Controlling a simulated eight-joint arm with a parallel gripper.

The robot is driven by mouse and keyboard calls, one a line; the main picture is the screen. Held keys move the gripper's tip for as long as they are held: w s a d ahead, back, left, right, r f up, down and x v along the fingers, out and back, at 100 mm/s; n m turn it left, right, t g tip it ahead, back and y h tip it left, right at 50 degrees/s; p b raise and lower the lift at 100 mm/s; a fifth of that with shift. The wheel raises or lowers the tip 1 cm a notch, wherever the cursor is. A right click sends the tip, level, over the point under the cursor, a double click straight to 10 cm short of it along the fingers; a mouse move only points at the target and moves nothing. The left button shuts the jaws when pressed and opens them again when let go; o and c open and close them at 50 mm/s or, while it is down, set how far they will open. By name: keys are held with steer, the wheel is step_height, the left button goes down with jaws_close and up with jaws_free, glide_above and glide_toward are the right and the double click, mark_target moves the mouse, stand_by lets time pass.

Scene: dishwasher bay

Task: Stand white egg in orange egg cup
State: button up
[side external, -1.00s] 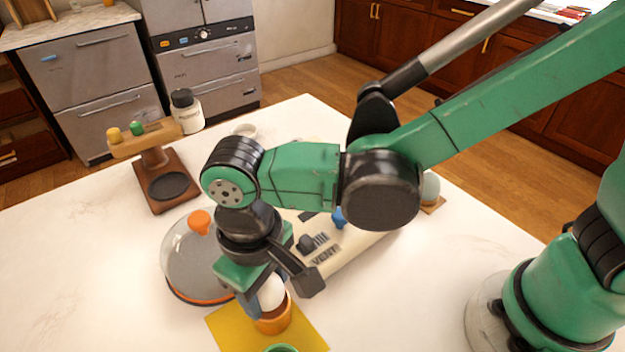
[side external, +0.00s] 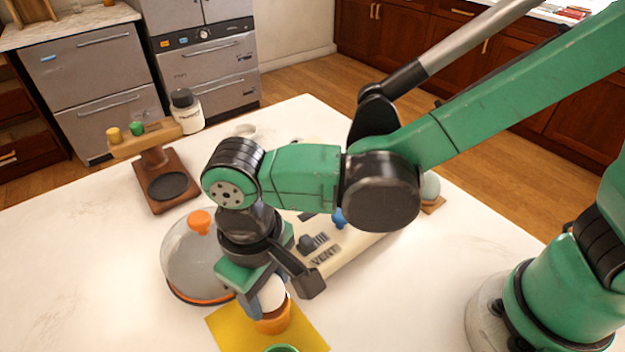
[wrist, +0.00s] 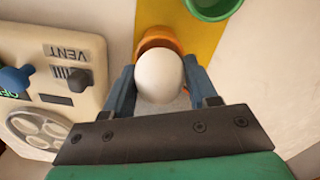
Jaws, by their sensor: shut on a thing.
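The white egg (side external: 272,293) is between the fingers of my gripper (side external: 268,297), which is shut on it. The egg also shows in the wrist view (wrist: 160,76), with a blue finger on each side. The orange egg cup (side external: 274,323) stands on a yellow mat (side external: 232,328) directly below the egg. In the wrist view the cup's rim (wrist: 157,38) shows behind the egg. The egg's lower end is at the cup's mouth; I cannot tell whether it rests on the cup's bottom.
A green cup (side external: 282,348) stands on the mat close by. A clear dome lid with an orange knob (side external: 199,222) is left of my gripper. A cream panel marked VENT (side external: 325,255) lies behind. A wooden stand (side external: 152,165) is farther back.

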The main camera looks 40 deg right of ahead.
steer(key=shift+f, duration=0.55)
stand_by(0.4)
steer(key=o, duration=0.9)
steer(key=shift+r, duration=4)
steer(key=w+d+m+t, duration=0.1)
steer(key=d+t, duration=0.1)
steer(key=d, duration=0.6)
steer(key=w+d+m+t, duration=0.1)
steer(key=d+m+t, duration=0.1)
steer(key=d, duration=0.5)
steer(key=w+d+m+t, duration=0.1)
steer(key=d+t, duration=0.2)
steer(key=d, duration=0.5)
steer(key=shift+w+d+r, duration=0.3)
steer(key=shift+r, duration=0.1)
